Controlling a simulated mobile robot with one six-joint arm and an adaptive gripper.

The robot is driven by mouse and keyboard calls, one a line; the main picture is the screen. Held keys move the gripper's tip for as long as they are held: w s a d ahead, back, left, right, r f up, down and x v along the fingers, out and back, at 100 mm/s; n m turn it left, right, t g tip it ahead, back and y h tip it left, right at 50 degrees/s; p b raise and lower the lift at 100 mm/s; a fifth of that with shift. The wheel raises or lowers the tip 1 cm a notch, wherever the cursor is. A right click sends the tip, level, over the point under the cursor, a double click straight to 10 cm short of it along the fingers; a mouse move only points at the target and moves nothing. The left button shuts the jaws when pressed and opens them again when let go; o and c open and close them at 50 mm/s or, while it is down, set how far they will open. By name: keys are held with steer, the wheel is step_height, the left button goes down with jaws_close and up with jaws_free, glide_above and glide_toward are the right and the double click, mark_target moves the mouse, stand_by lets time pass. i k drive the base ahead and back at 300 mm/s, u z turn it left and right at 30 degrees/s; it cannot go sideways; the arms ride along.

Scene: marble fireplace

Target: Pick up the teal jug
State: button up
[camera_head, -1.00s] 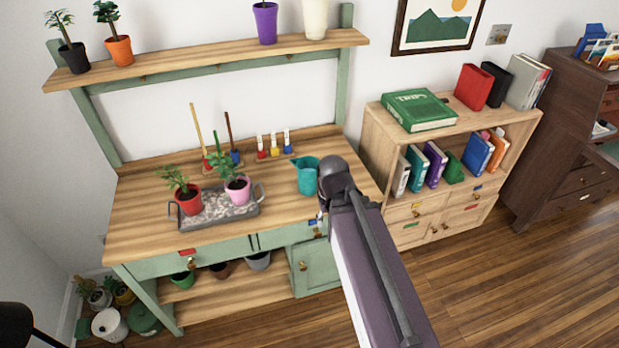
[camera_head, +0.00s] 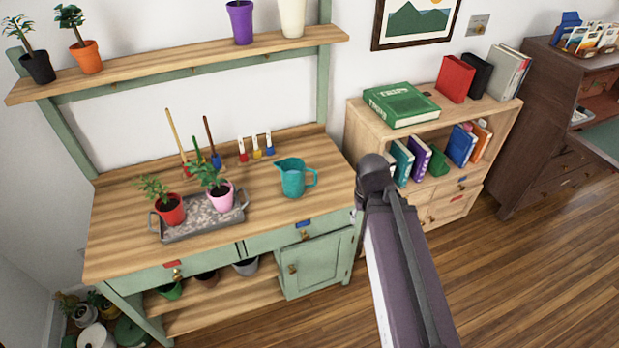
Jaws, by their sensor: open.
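The teal jug (camera_head: 292,179) stands upright on the wooden top of the green potting bench (camera_head: 265,205), towards its right end. Its spout points left and its handle is on the right, facing my arm. Nothing touches the jug and all of it shows. My arm reaches up from the bottom right, with its dark joint to the right of the jug, by the bench's right end. My gripper cannot be made out; it seems hidden behind the arm.
A grey tray (camera_head: 178,236) with a red pot (camera_head: 170,211) and a pink pot (camera_head: 220,199) is left of the jug. An upper shelf (camera_head: 185,65) overhangs the back. A bookcase (camera_head: 361,125) stands to the right.

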mark_target(292, 169)
steer(key=z, duration=0.5)
steer(key=k, duration=1.2)
steer(key=u, duration=0.55)
steer(key=i, duration=1.05)
